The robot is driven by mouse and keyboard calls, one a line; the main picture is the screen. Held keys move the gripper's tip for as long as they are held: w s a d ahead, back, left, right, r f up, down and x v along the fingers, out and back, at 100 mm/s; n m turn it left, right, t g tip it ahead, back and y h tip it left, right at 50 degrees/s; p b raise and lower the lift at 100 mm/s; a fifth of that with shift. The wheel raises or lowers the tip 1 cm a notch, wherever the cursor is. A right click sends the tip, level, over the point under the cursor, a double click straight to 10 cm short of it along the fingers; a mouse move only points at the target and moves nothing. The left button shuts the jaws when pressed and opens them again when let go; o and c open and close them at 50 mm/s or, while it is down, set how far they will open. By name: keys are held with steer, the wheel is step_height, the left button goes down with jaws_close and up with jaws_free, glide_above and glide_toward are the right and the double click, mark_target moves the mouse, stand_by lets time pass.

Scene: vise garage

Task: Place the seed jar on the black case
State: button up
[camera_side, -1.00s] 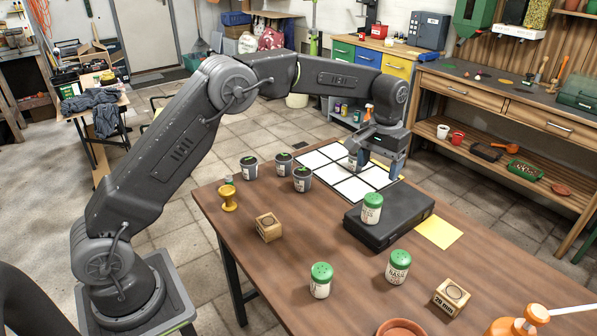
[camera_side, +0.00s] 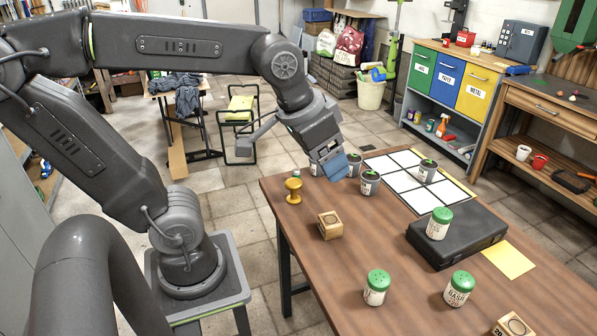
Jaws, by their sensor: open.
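A seed jar (camera_side: 439,224) with a green lid and white label stands upright on the black case (camera_side: 470,232). Two similar green-lidded jars stand upright on the table, one nearer the left (camera_side: 376,290) and one nearer the right (camera_side: 459,291). My gripper (camera_side: 338,168) is open, tilted downward by the small plant pots at the table's far left. It is well away from the case and the jars. The fingertips partly hide the pots there, and I cannot tell whether they touch one.
The table's middle is clear.

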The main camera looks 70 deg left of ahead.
steer(key=shift+t, duration=0.3)
steer(key=s+f, duration=0.1)
steer(key=s, duration=0.2)
steer(key=s+f, duration=0.1)
steer(key=shift+s+f, duration=0.15)
steer(key=shift+f, duration=0.15)
